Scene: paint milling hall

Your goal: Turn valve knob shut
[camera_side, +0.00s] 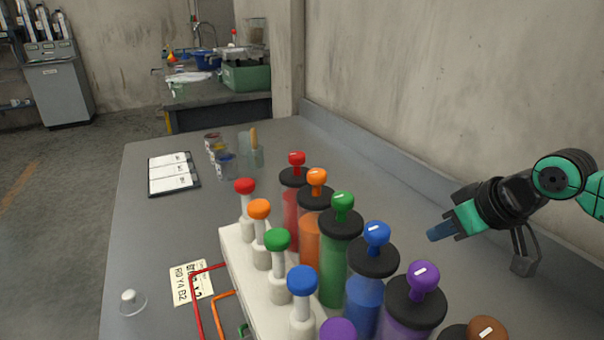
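A row of valve knobs on pale stems stands along a white block (232,245): red (245,186), orange (260,209), green (277,240), blue (302,280) and purple (339,331). Behind them, dark-capped coloured cylinders carry red (296,159), orange (317,177), green (342,201), blue (377,233), purple (423,275) and brown (487,328) knobs, several with a white mark. Which knob is meant, and whether any is shut, I cannot tell. My gripper (478,240) is right of the cylinders, apart from every knob. A blue piece shows at its left tip; its opening is unclear.
A grey bench (150,225) carries everything. A label card (190,283), red (196,310) and orange (224,295) pipes and a small white knob (129,297) lie left. A notebook (173,173) and jars (226,166) stand farther back. A wall (450,100) bounds the right.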

